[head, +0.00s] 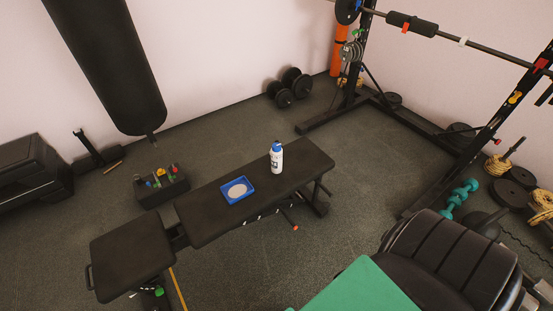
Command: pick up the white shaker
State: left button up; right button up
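The white shaker (276,159) stands upright on the black padded bench (302,164), towards its far right part. It is white with a dark blue lid and dark markings on its side. A blue square tray (228,198) with a pale round disc inside lies on the same bench, to the left of the shaker and apart from it. Neither of my grippers shows in the head view.
A black punching bag (108,62) hangs at the upper left. A small black box with colourful items (160,187) is on the floor left of the bench. A rack with a barbell (470,43) stands at right. A green surface (362,290) and black padded seat (455,262) fill the lower right.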

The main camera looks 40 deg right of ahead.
aim_at(276, 158)
jog(key=i+l, duration=0.1)
jog(key=l, duration=0.35)
jog(key=i+l, duration=0.1)
jog(key=l, duration=0.35)
jog(key=i+l, duration=0.15)
jog(key=l, duration=0.3)
jog(key=i+l, duration=0.1)
jog(key=l, duration=0.35)
jog(key=i+l, duration=0.1)
jog(key=l, duration=0.3)
jog(key=k, duration=0.45)
